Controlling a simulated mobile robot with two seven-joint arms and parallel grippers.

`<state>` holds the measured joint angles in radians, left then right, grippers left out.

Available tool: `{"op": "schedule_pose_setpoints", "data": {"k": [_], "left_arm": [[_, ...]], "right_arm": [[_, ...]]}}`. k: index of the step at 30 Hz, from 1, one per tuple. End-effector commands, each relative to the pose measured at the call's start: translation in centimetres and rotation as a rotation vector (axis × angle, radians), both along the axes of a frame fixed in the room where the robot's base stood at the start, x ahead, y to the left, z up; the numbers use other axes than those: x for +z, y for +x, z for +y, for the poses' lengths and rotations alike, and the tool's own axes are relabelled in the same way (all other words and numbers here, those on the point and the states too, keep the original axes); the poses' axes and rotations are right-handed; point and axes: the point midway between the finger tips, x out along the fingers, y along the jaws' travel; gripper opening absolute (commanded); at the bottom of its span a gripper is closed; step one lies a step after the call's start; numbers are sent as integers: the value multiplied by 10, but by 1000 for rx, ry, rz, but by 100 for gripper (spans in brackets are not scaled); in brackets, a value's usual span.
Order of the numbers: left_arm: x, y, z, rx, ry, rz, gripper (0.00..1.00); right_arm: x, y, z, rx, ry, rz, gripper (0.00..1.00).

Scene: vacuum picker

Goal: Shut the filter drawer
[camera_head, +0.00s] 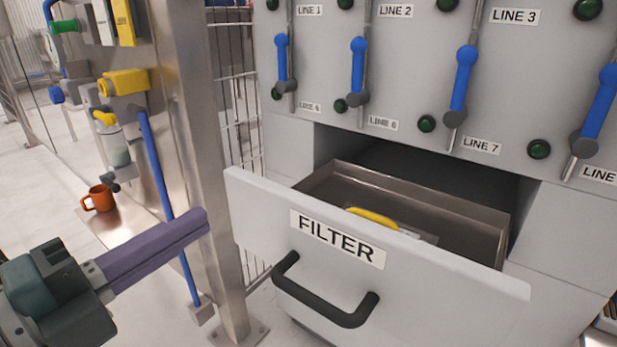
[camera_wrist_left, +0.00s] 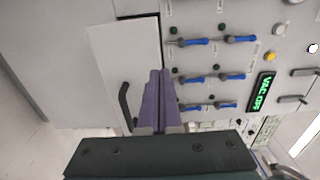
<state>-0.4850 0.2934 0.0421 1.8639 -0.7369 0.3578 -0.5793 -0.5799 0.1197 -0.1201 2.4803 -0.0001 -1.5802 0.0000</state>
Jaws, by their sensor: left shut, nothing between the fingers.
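The filter drawer (camera_head: 420,277) stands pulled out of the grey cabinet, with a white front marked FILTER and a black bar handle (camera_head: 322,303). Its metal tray shows behind the front, with a yellow-handled item (camera_head: 373,217) inside. My left gripper (camera_head: 204,222) has purple fingers, shut and empty, left of the drawer front in the head view. In the left wrist view the fingers (camera_wrist_left: 159,75) point toward the cabinet, and the drawer front (camera_wrist_left: 125,60) and handle (camera_wrist_left: 126,105) show just left of them. I cannot tell any contact. My right gripper is not in view.
A steel post (camera_head: 195,150) with a blue rod (camera_head: 155,165) stands close behind my left gripper. An orange mug (camera_head: 98,199) sits on a small ledge to the left. Blue valve levers (camera_head: 462,78) line the cabinet above the drawer. Wire fencing (camera_head: 237,120) stands behind the post.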

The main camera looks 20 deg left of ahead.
Motion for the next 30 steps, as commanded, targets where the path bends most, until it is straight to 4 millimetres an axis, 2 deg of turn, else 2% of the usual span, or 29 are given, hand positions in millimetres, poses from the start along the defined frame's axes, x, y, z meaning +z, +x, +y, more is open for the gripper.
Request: {"op": "schedule_pose_setpoints", "data": {"k": [1, 6, 12, 30], "left_arm": [[0, 11, -4, -2, 3, -6, 0], [-1, 41, -15, -1, 1, -4, 0], [-1, 61, -22, 0, 1, 0, 0], [0, 65, -24, 1, -1, 1, 0]], "right_arm": [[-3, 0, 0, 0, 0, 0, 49], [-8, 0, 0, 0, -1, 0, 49], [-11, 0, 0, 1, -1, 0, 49], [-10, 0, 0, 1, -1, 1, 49]]}}
